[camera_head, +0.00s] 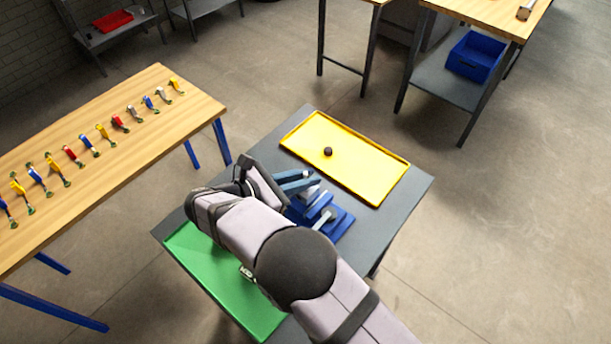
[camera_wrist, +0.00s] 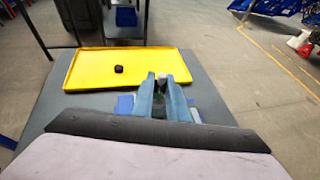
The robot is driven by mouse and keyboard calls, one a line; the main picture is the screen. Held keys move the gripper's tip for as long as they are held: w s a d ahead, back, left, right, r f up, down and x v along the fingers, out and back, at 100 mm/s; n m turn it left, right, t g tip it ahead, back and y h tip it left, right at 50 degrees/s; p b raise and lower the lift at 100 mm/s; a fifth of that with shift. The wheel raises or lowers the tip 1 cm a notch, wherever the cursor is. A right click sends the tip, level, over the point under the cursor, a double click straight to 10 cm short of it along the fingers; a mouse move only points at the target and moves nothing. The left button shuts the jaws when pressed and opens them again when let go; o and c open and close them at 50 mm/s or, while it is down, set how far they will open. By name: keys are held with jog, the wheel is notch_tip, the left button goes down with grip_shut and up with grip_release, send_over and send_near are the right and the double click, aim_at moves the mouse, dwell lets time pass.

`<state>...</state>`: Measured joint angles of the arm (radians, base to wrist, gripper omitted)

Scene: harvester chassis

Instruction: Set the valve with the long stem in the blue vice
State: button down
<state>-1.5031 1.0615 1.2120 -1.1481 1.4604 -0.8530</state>
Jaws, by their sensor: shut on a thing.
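The blue vice (camera_head: 338,226) stands on the grey table between the yellow and green trays, partly hidden by my arm. In the wrist view only bits of its blue base (camera_wrist: 125,104) show beside my fingers. My gripper (camera_head: 302,183) is over the vice, its blue-grey fingers pointing towards the yellow tray. In the wrist view my gripper (camera_wrist: 162,90) is shut on a valve (camera_wrist: 161,77), seen as a small pale end and a dark green part between the fingers. Its stem length cannot be told. Whether it touches the vice jaws is hidden.
A yellow tray (camera_head: 372,181) holds a small dark round piece (camera_head: 327,151). A green tray (camera_head: 257,304) lies at the near left, with a small metal part (camera_head: 246,272) half hidden by my arm. A wooden table (camera_head: 150,125) at the left carries rows of colour-handled valves.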

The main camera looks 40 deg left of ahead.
jog(key=shift+f+b, duration=0.6)
jog(key=shift+f, duration=0.6)
dwell(1.4)
jog(key=c, duration=1.7)
grip_release()
jog(key=shift+o, duration=0.2)
jog(key=shift+s, duration=0.1)
jog(key=b+v, duration=0.2)
jog(key=v, duration=0.5)
jog(key=shift+r, duration=0.1)
